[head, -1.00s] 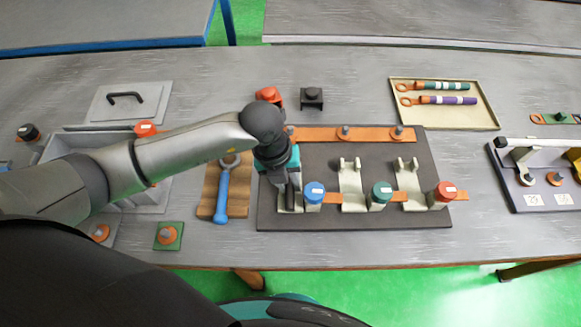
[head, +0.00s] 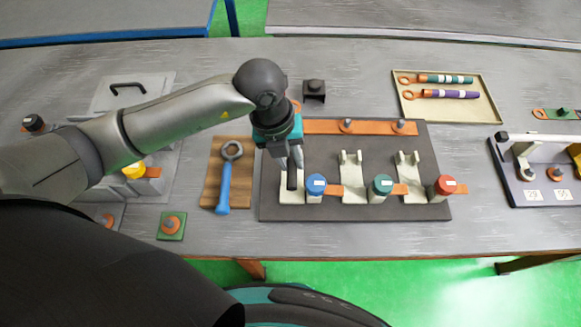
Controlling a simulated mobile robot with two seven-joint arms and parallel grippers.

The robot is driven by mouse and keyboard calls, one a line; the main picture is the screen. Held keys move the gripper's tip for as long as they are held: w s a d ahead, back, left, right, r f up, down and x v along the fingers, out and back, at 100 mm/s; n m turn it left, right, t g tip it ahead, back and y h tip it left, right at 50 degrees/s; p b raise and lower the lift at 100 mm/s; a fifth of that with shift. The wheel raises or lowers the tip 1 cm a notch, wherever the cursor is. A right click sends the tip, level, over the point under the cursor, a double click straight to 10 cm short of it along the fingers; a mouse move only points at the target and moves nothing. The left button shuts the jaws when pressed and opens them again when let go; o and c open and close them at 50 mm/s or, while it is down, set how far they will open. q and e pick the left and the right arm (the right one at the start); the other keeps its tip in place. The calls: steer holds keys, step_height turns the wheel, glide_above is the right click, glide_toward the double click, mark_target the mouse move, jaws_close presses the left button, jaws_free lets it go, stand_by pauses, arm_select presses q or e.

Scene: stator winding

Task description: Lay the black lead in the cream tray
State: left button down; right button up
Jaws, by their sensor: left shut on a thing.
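My left gripper (head: 288,163) points down over the left end of the dark board (head: 335,208). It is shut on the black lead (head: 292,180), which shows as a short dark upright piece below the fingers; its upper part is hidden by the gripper. The lead is in front of a cream holder (head: 291,197) on the board, and I cannot tell whether they touch. The cream tray (head: 494,113) lies at the back right with a green lead (head: 445,79) and a purple lead (head: 450,94) in it. Its front part is bare. My right gripper is not in view.
Blue (head: 316,184), green (head: 382,184) and red (head: 445,185) capped posts stand along the board's front. A blue-handled wrench (head: 224,187) lies on a wooden block left of the board. A black block (head: 314,91) stands behind the board. Bare table lies between board and tray.

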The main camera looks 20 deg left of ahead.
arm_select(q)
step_height(320, 180, up, 14)
steer(key=a+f+n+y+b, duration=0.1)
steer(key=f+n+b, duration=0.1)
steer(key=n, duration=0.9)
steer(key=a+f+n+y+b, duration=0.2)
steer(key=n+b, duration=0.2)
steer(key=n, duration=0.7)
steer(key=a+f+n+y+b, duration=0.1)
steer(key=a+f+n+b, duration=0.1)
steer(key=n, duration=0.8)
steer(key=shift+a+f+n+g+b, duration=0.3)
steer(key=shift+n+b, duration=0.1)
steer(key=shift+b, duration=0.45)
steer(key=shift+r, duration=0.1)
steer(key=shift+d, duration=0.15)
